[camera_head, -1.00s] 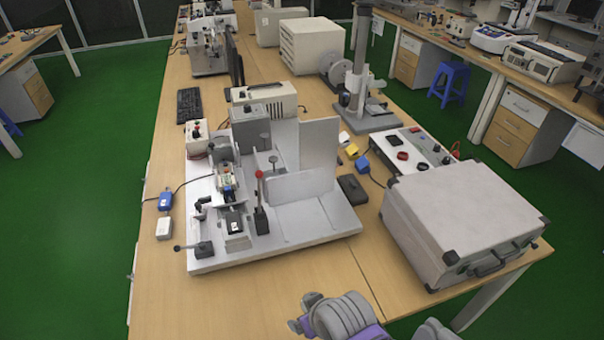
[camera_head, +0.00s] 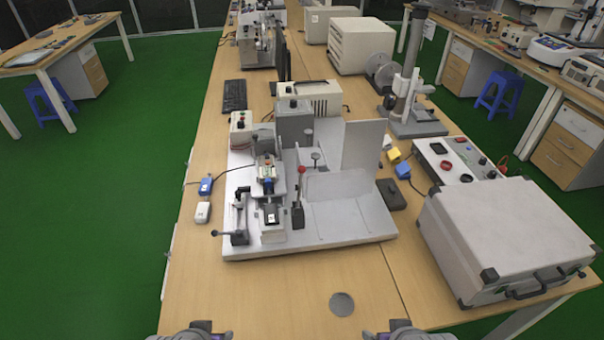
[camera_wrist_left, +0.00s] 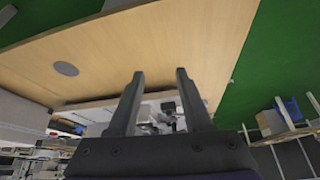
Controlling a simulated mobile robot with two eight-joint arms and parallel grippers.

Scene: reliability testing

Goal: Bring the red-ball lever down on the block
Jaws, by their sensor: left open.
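The red-ball lever (camera_head: 299,198) stands upright on the light-grey test fixture (camera_head: 345,232), its red ball on top. Left of it is a small dark block (camera_head: 271,213) with a white label, on a pale stack; I cannot tell for sure that this is the task's block. The lever is apart from it. In the left wrist view my left gripper (camera_wrist_left: 158,75) has its two dark fingers apart, with nothing between them; part of the fixture shows small beyond them. In the head view only parts of my arms show at the bottom edge, well short of the fixture; no right fingers show.
A large grey case (camera_head: 505,235) is at right. The table in front is clear around a flat grey disc (camera_head: 342,303).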

